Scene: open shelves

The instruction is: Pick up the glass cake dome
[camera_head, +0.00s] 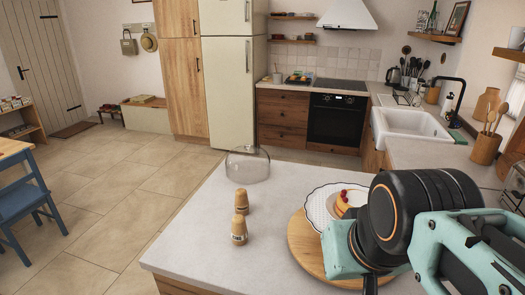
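The glass cake dome (248,165) is a clear, low dome standing on the pale counter (190,225), near its far left corner. Its whole outline shows and nothing covers it. My arm comes in from the lower right, and the dark end of it with a pale green part (342,250) hangs over the round wooden board. My gripper's fingertips do not show clearly, so I cannot tell whether it is open or shut. The end of the arm is well apart from the dome, to its right and nearer to me.
A cake with red berries (350,197) sits on a white scalloped plate (318,208), on the round wooden board (303,248), partly hidden by my arm. The counter's left part is clear.

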